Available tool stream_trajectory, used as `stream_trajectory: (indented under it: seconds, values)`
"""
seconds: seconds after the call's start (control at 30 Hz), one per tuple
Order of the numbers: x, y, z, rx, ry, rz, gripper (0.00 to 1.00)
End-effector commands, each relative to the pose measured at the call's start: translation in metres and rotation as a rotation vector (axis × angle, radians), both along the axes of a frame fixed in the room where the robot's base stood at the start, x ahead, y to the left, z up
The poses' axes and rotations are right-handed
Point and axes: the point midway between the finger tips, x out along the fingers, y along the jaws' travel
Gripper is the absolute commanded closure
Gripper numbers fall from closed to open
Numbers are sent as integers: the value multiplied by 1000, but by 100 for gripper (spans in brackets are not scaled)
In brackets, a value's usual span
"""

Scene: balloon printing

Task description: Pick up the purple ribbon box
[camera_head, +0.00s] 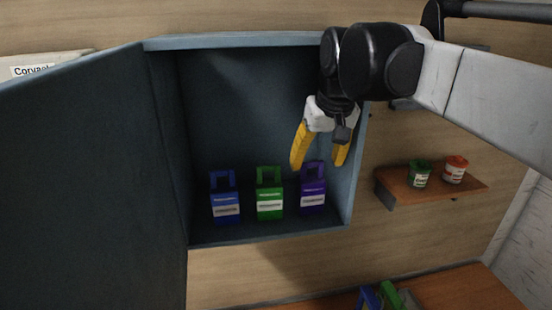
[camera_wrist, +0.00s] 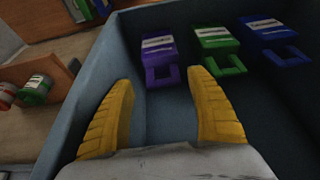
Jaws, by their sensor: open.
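The purple ribbon box (camera_head: 313,195) has a handle on top and a white label. It stands at the right end of a row on the floor of the open blue cabinet (camera_head: 268,236). My gripper (camera_head: 320,164) is open and empty, with yellow fingers, just above and in front of the purple box's handle. In the wrist view the purple box (camera_wrist: 159,53) lies ahead of and between the two fingers (camera_wrist: 160,85), apart from both. Its handle points back toward my gripper.
A green box (camera_head: 269,200) stands left of the purple one, and a blue box (camera_head: 225,205) farther left. The cabinet's right wall (camera_head: 355,185) is close to my gripper. The open door (camera_head: 85,180) fills the left. A small shelf (camera_head: 435,190) with two cans is at right.

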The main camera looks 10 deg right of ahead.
Motion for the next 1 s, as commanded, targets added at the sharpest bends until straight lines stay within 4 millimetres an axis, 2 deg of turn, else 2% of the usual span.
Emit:
stream_trajectory:
  seconds: [0.2, 0.43, 0.7, 1.0]
  values:
    - [14, 1, -34, 0, 0, 0, 33]
    - [20, 2, -52, 0, 0, 0, 33]
    - [31, 4, -88, -2, -1, 0, 33]
    - [33, 4, -94, -3, -1, -1, 33]
